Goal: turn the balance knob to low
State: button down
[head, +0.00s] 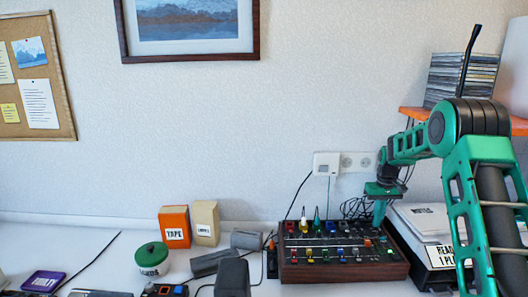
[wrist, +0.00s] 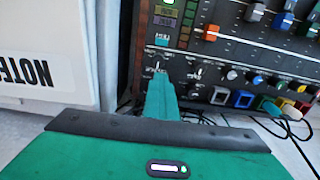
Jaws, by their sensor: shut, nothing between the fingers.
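The mixer (head: 345,272), a dark panel in a wooden case with several coloured knobs and sliders, stands on the desk at the right. It also shows in the wrist view (wrist: 235,55). I cannot tell which of its controls is the balance knob; the labels are too small to read. My gripper (head: 379,220) is over the mixer's right end, pointing down. In the wrist view its green fingers (wrist: 161,84) are shut, with nothing seen between them. Their tips are close to the panel beside a small light control and hide part of it. An orange slider cap (wrist: 211,33) is near them.
A white box marked NOTES (wrist: 45,55) stands close beside the mixer, next to my fingers. Thin cables (wrist: 285,130) lie beyond the mixer's edge. An orange TAPE box (head: 174,227) and a green-lidded jar (head: 152,262) stand to the left. An orange shelf (head: 415,113) is at the upper right.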

jog(key=d, duration=0.1)
jog(key=d+f, duration=0.1)
jog(key=shift+s+d+f+m, duration=0.15)
jog(key=shift+s+d+m, duration=0.15)
jog(key=shift+d, duration=0.1)
jog(key=shift+a, duration=0.35)
jog(key=shift+s, duration=0.1)
jog(key=shift+w+d+r, duration=0.1)
jog(key=shift+w+r, duration=0.5)
jog(key=shift+r, duration=0.15)
jog(key=r, duration=0.4)
jog(key=shift+s+r, duration=0.3)
jog(key=shift+s, duration=0.05)
jog(key=shift+r, duration=0.1)
